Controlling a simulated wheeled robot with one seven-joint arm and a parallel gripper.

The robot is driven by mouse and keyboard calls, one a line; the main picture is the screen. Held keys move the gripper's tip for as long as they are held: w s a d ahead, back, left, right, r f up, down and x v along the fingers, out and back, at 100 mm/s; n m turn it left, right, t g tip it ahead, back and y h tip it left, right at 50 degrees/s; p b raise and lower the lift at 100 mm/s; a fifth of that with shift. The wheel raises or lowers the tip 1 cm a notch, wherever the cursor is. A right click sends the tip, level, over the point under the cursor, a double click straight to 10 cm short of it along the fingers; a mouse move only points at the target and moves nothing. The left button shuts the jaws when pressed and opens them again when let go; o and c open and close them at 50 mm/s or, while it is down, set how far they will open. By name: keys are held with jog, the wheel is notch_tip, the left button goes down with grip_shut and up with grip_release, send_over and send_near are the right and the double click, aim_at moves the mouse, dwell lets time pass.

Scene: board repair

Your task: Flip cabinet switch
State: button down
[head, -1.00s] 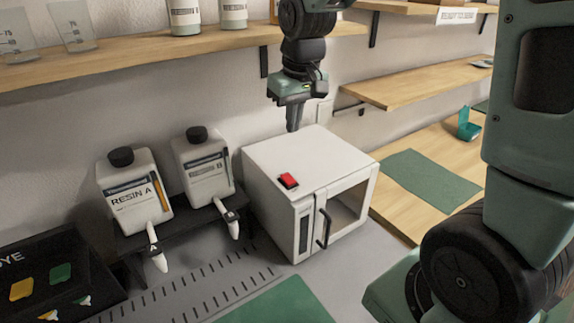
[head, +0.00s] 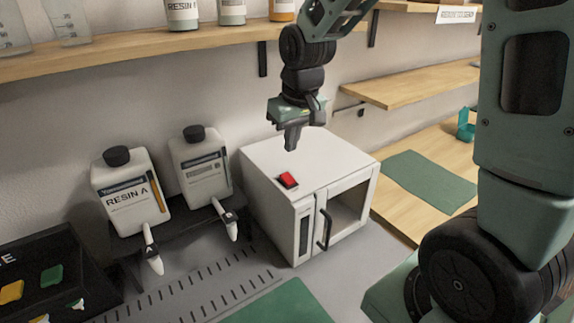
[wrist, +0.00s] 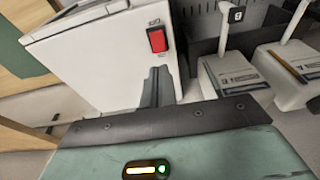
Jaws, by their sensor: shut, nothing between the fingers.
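The white cabinet (head: 315,165) stands on the grey bench, with a dark-handled glass door at its front. Its red rocker switch (head: 287,180) sits on the top, near the front left edge. The switch also shows in the wrist view (wrist: 157,40), beyond my fingertips. My gripper (head: 291,147) points down above the cabinet top, behind the switch and apart from it. Its fingers are together and empty; they also show in the wrist view (wrist: 158,75). I cannot tell which way the switch is tipped.
Two resin bottles, one marked RESIN A (head: 131,190), stand on a dark rack left of the cabinet. A wooden shelf (head: 150,52) runs along the wall behind. A green mat (head: 430,180) lies to the right. The cabinet top around the switch is clear.

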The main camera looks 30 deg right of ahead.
aim_at(286, 176)
jog(key=p+x, duration=0.1)
jog(key=x, duration=0.7)
jog(key=shift+f, duration=0.3)
